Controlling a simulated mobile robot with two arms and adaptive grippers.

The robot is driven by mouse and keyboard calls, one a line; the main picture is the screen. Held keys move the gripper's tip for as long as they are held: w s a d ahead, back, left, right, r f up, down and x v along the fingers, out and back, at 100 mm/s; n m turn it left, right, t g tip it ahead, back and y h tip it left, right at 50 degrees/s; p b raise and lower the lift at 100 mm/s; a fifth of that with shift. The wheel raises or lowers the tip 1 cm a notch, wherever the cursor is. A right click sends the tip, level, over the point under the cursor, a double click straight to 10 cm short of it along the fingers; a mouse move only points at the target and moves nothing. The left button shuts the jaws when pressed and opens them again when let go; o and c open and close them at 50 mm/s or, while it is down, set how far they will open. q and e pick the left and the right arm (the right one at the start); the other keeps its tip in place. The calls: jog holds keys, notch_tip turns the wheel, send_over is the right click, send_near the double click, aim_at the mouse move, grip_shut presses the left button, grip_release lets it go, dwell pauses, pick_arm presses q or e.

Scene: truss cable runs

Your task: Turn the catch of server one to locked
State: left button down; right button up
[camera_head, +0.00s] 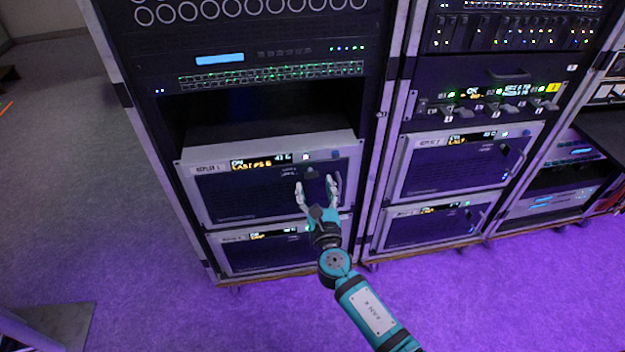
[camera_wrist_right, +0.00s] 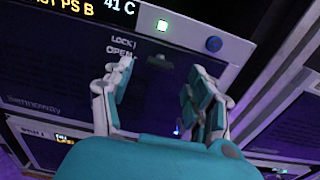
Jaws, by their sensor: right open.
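The server with the label ending in 1 (camera_head: 240,200) is a grey-framed unit with a dark front in the left rack. Its lit display shows in the head view. In the right wrist view the words LOCK and OPEN (camera_wrist_right: 122,48) are printed on its front. A small dark catch (camera_wrist_right: 159,62) sits right of these words; I cannot tell clearly which word it points to. My right gripper (camera_head: 317,184) is open in front of the server's upper right part. In the wrist view its fingers (camera_wrist_right: 155,78) stand apart on either side below the catch, with nothing between them.
A blue button (camera_wrist_right: 214,44) and a lit white-green square (camera_wrist_right: 162,25) sit above the catch. Another server (camera_head: 275,257) lies directly below. The right rack (camera_head: 450,165) stands close beside. Open floor (camera_head: 90,180) lies to the left.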

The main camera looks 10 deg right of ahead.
pick_arm(q)
jog(key=shift+w+r, duration=0.25)
jog(key=shift+r, duration=0.25)
jog(key=shift+w+r, duration=0.25)
jog(key=shift+r, duration=0.2)
pick_arm(e)
jog(key=shift+w, duration=1.9)
jog(key=c, duration=1.1)
jog(key=shift+c, duration=0.2)
